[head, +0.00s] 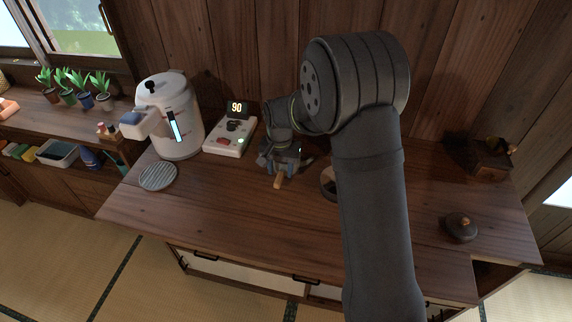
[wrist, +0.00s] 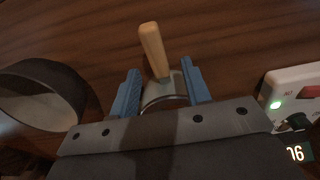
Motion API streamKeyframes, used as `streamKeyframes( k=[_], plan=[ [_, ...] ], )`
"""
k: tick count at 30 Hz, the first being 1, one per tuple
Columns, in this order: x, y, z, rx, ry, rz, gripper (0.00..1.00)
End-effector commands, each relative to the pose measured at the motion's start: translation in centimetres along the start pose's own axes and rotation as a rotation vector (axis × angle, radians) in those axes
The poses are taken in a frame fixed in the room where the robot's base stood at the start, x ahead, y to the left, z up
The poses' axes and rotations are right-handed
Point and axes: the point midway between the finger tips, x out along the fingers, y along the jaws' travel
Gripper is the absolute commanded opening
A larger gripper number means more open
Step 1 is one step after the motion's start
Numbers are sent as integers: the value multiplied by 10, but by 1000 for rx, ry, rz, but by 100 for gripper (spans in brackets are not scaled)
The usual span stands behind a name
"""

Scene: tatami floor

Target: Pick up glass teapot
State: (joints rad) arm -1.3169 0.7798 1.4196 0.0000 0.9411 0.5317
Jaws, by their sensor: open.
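A pale wooden handle (head: 279,181) sticks out toward the front from under my gripper (head: 281,167) on the wooden counter. In the wrist view the handle (wrist: 154,52) joins a curved, clear-looking rim, which appears to be the glass teapot (wrist: 163,90). My gripper (wrist: 161,88) is open, with one blue finger on each side of the rim and the base of the handle. I cannot tell whether either finger touches it. Most of the pot's body is hidden by the gripper.
A white electric kettle (head: 177,120) and a white control box reading 90 (head: 230,138) stand left of the gripper. A dark round vessel (wrist: 40,95) is close on the other side. A striped round mat (head: 158,175) lies front left. The counter's front middle is clear.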

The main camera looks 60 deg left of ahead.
Motion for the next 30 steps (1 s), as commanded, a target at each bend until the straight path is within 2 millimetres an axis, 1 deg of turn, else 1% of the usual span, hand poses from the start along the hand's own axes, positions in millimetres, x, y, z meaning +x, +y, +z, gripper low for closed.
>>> streamKeyframes(
  k=[1,6,9,15,17,21,22,30],
  plan=[
    [10,0,2,0,-4,2,44],
    [32,0,2,-1,-3,0,44],
    [36,0,2,-1,-1,-2,44],
    [36,0,2,-1,-1,-2,44],
    [36,0,2,-1,-1,-2,32],
    [36,0,2,-1,-1,-2,4],
    [36,0,2,-1,-1,-2,0],
    [36,0,2,-2,0,-2,0]
  ],
)
